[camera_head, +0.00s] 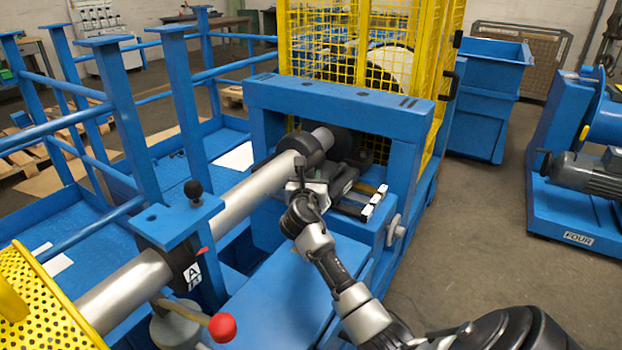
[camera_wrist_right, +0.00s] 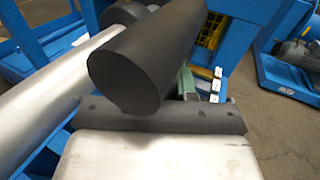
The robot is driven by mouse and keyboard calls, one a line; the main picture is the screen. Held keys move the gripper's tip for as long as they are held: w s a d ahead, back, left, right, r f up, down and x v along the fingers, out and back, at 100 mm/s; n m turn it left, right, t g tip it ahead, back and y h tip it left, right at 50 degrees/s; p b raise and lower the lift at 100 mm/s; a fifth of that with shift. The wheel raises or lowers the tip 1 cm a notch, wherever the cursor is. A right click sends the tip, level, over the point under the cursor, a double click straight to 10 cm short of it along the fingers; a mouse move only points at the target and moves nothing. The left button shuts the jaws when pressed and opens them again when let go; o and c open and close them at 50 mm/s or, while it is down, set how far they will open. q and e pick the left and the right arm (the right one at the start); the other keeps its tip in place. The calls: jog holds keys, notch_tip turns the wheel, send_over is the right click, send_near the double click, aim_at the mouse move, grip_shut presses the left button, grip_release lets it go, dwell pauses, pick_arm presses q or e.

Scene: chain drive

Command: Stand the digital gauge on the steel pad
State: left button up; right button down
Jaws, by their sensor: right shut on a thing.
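My right gripper (camera_head: 312,188) is over the blue machine bed, next to the silver shaft (camera_head: 245,200). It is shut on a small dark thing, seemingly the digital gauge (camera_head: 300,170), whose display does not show. In the right wrist view a dark cylinder (camera_wrist_right: 150,60) with a flat near end fills the upper middle; I cannot tell for certain whether it is the gauge. Below it are a dark bar with screws (camera_wrist_right: 160,116) and a pale grey plate (camera_wrist_right: 150,155), probably parts of my gripper. I cannot pick out the steel pad. My left gripper is not in view.
A blue frame (camera_head: 340,105) and a yellow mesh guard (camera_head: 365,45) stand behind the gripper. White-tipped blocks (camera_head: 372,205) and a handwheel (camera_head: 395,230) are to its right. A red-knobbed lever (camera_head: 222,327) is front left.

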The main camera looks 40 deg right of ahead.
jog(key=shift+f, duration=0.1)
dwell(0.3)
jog(key=c, duration=0.9)
grip_release()
jog(key=shift+s, duration=0.1)
jog(key=shift+f, duration=0.45)
jog(key=v, duration=1)
jog(key=shift+s+a+r+p, duration=0.25)
jog(key=shift+a+p, duration=0.05)
